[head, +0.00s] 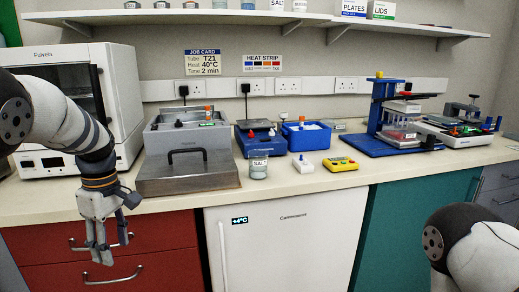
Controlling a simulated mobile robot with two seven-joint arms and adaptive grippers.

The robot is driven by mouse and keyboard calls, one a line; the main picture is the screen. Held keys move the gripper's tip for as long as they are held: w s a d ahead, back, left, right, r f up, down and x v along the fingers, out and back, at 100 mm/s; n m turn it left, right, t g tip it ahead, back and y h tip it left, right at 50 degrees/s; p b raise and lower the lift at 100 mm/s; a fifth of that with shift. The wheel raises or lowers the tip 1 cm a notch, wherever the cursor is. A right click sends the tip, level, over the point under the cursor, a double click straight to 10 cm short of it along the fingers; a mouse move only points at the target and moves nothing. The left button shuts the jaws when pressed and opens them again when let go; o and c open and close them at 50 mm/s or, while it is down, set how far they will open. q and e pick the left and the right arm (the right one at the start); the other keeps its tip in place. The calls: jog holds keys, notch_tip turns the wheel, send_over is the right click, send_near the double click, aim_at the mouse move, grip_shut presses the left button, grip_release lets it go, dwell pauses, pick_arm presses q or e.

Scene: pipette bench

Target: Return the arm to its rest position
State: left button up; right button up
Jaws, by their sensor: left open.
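My left arm comes in from the left edge. Its gripper (99,254) points down in front of the red drawers, below the front edge of the bench top. The gripper is open and nothing shows between its fingers. Only a rounded part of my right arm shows at the lower right; its gripper is out of the picture.
Red drawers (160,268) are behind my left gripper. A shelf (250,17) runs above.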

pick_arm(q)
jog(key=s+d+f+m, duration=0.1)
jog(key=s+f+m, duration=0.3)
jog(key=s+f, duration=0.65)
jog(key=s+d+f+m, duration=0.1)
jog(key=s+f+m, duration=0.3)
jog(key=s+f, duration=0.65)
jog(key=s+d+f+m, duration=0.2)
jog(key=s+d+m, duration=0.1)
jog(key=s, duration=0.6)
jog(key=s+d+f+m, duration=0.2)
jog(key=s+d+m, duration=0.1)
jog(key=s, duration=0.7)
jog(key=shift+d+m+g+h, duration=0.3)
jog(key=shift+d+m+g, duration=0.1)
jog(key=shift+m, duration=0.2)
